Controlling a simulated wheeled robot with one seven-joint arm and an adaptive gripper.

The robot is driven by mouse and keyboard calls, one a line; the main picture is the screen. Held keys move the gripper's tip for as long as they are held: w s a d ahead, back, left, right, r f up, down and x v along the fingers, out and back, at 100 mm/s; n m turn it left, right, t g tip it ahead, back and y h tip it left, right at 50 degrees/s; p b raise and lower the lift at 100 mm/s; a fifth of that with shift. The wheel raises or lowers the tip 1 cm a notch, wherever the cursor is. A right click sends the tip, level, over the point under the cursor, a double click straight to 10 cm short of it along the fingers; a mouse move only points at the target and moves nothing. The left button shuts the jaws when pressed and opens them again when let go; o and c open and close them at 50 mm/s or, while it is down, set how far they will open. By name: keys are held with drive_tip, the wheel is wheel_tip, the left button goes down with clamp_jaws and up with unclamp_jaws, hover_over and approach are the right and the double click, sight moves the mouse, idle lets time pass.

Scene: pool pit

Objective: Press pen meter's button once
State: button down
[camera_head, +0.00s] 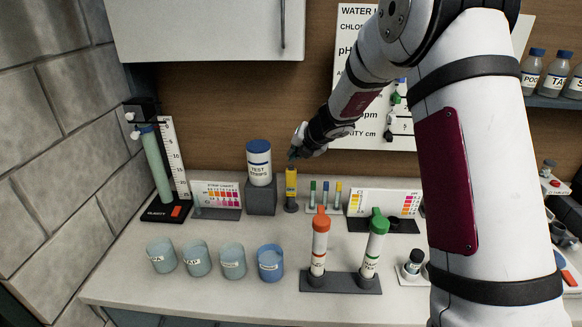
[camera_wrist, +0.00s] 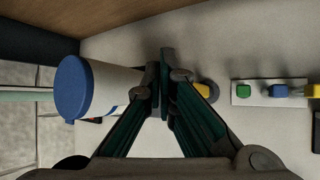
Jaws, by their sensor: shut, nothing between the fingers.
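The pen meter (camera_head: 291,184) is a yellow upright stick in a small dark round base at the back of the counter, just right of the test strips jar. My gripper (camera_head: 293,156) is shut and empty, its fingertips pointing down just above the meter's top. I cannot tell whether they touch it. In the wrist view the shut fingers (camera_wrist: 161,68) lie beside the yellow meter (camera_wrist: 203,90), which is partly hidden behind the right finger. The meter's button cannot be made out in either view.
The test strips jar (camera_head: 259,163) with a blue lid stands close left on a grey block (camera_head: 261,197). Small vials in a white rack (camera_head: 337,212) stand close right. Orange-capped (camera_head: 320,245) and green-capped tubes (camera_head: 374,247) stand in front. Cups (camera_head: 232,262) line the front left.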

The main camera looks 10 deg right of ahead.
drive_tip(key=shift+f, duration=0.2)
idle(0.6)
drive_tip(key=shift+f+b, duration=0.25)
drive_tip(key=shift+b, duration=0.15)
drive_tip(key=shift+f+b, duration=0.5)
idle(1.0)
drive_tip(key=shift+r+p, duration=0.25)
drive_tip(key=shift+p, duration=0.05)
drive_tip(key=shift+r+p, duration=0.7)
drive_tip(key=shift+p, duration=0.3)
wheel_tip(320, 180, up, 3)
drive_tip(key=shift+s+f+p, duration=0.1)
drive_tip(key=shift+f+p, duration=0.1)
drive_tip(key=shift+p, duration=1.05)
drive_tip(key=shift+r, duration=1.2)
